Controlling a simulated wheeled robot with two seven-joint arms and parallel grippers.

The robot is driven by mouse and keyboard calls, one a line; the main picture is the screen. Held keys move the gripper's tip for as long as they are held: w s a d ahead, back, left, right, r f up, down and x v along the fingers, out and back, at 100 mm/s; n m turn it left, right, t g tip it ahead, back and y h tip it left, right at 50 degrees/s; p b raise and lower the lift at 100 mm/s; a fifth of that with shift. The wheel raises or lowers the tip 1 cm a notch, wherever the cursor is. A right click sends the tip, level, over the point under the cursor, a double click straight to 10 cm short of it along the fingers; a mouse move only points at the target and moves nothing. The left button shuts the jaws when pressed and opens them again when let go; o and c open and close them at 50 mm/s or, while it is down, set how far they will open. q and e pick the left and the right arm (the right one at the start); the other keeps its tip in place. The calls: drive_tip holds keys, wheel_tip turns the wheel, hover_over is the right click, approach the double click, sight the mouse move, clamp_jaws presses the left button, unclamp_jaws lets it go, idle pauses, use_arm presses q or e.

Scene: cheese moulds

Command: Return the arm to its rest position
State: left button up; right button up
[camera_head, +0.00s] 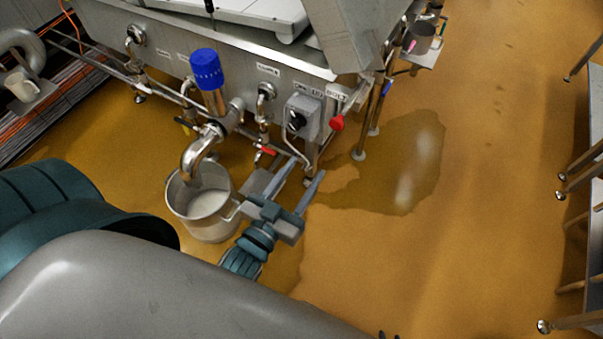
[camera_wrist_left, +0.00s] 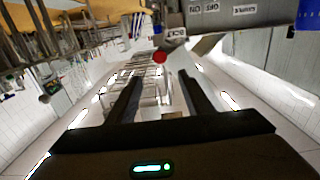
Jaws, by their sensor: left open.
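My left gripper (camera_head: 308,168) is open, with nothing between its two fingers in either view; they also show in the left wrist view (camera_wrist_left: 158,82). In the head view it appears just right of a metal bucket (camera_head: 207,225) with a side handle, under the bent steel outlet pipe (camera_head: 195,155). Whether the gripper touches the bucket handle cannot be told. The bucket holds something pale. Two small dark tips (camera_head: 388,335) at the bottom edge may be my right gripper; the rest of it is out of frame.
A steel vat (camera_head: 240,45) with pipes, a blue-capped valve (camera_head: 207,70) and a red knob (camera_head: 337,122) stands behind the gripper. A wet patch (camera_head: 410,165) lies on the ochre floor. A table with metal legs (camera_head: 575,185) stands at the right; the floor between is clear.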

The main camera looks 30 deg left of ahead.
idle(0.4)
use_arm(q)
wheel_tip(320, 180, down, 28)
drive_tip(key=s+d+m+g, duration=0.1)
drive_tip(key=s+d+g, duration=0.15)
drive_tip(key=g, duration=0.35)
drive_tip(key=s+a+f+g, duration=0.1)
drive_tip(key=s+f+g, duration=0.2)
drive_tip(key=s+f, duration=0.3)
drive_tip(key=s+a+f+m+g, duration=0.1)
drive_tip(key=s+f+g, duration=0.2)
drive_tip(key=f, duration=1.1)
drive_tip(key=s, duration=0.3)
drive_tip(key=shift+g+h, duration=0.3)
drive_tip(key=shift+r, duration=0.1)
